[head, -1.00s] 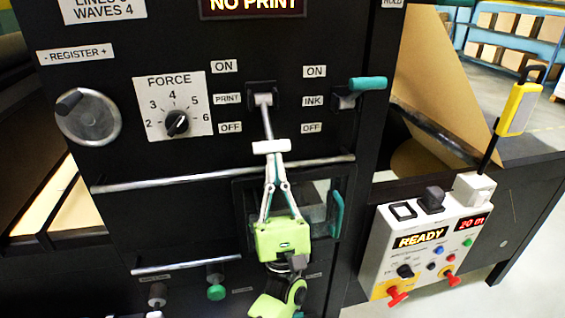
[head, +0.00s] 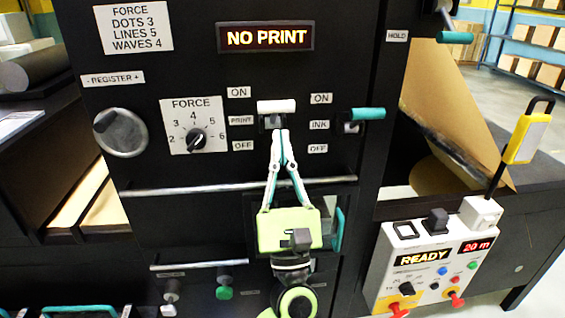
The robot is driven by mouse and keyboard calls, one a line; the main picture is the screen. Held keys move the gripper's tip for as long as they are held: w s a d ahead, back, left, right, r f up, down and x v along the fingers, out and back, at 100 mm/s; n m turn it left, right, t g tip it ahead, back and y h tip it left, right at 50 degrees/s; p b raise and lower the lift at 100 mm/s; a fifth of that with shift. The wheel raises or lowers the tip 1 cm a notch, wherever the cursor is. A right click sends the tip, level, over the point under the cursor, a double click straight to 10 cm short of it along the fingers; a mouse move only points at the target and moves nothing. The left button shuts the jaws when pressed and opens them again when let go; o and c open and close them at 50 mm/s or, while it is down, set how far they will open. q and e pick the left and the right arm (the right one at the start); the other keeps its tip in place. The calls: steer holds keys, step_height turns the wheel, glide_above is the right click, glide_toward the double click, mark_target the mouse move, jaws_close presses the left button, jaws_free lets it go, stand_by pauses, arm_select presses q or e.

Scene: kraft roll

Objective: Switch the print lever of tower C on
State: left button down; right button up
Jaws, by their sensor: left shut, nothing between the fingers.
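The print lever (head: 276,106) has a white bar handle. In the head view it sits a little above its pivot, between the heights of the ON and PRINT labels. My left gripper (head: 280,137) is shut and empty, its fingertips just below the handle, in front of the lever's slot. I cannot tell whether the fingertips touch the lever. The display (head: 267,37) above reads NO PRINT. No tower letter shows. My right gripper is out of view.
The ink lever (head: 368,113) with a teal handle is close on the right. A force dial (head: 197,140) and a register knob (head: 121,132) are on the left. A metal rail (head: 200,189) crosses below. A control box (head: 428,262) reading READY stands at lower right.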

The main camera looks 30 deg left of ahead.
arm_select(q)
steer(key=shift+w+a+r, duration=0.1)
steer(key=shift+w+r, duration=0.05)
steer(key=shift+r, duration=0.55)
steer(key=shift+w+a+r, duration=0.1)
steer(key=shift+w+r, duration=0.1)
steer(key=shift+r, duration=0.55)
steer(key=shift+w+a+r, duration=0.1)
steer(key=shift+w+r, duration=0.05)
steer(key=shift+r, duration=0.55)
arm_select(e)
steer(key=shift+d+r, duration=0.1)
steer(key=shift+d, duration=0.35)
